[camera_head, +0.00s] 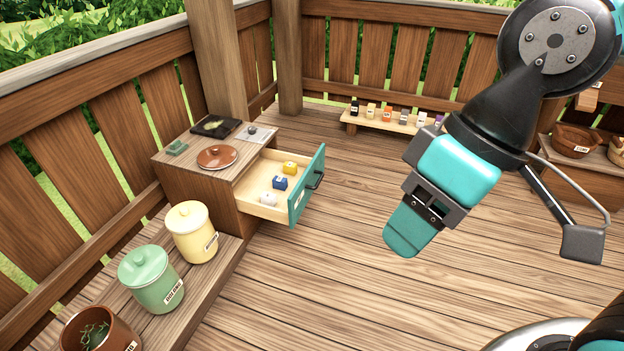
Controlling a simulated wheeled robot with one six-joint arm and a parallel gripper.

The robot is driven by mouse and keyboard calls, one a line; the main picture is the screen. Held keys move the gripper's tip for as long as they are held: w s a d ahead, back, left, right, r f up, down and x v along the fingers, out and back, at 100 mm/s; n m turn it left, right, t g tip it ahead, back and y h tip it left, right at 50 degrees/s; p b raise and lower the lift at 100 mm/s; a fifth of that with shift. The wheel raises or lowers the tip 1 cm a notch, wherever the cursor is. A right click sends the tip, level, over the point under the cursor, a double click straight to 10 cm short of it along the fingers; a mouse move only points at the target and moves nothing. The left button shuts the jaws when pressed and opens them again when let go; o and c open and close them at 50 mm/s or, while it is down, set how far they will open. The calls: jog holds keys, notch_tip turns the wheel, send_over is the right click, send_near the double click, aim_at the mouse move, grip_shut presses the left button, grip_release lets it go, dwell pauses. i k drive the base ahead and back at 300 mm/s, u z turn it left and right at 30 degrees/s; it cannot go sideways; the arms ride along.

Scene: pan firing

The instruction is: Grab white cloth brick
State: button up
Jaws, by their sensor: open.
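The white cloth brick (268,200) lies in the open drawer (262,178), at the end nearest the front. A blue brick (280,183) and a yellow brick (290,168) lie behind it in a row in the same drawer. My gripper (402,243) hangs in the air to the right of the drawer, pointing down and left. It is open and apart from the bricks. The gap between its fingers is hard to see from this side.
The drawer's teal front (308,188) stands between my gripper and the bricks. The cabinet top holds a brown lid (217,156). A yellow canister (191,233) and a green canister (151,280) stand on the low bench. The floor (330,290) is clear.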

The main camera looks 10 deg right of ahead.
aim_at(268, 198)
jog(key=u, duration=0.3)
jog(key=i, duration=1.55)
jog(key=u, duration=0.7)
jog(key=i, duration=0.55)
jog(key=u, duration=0.25)
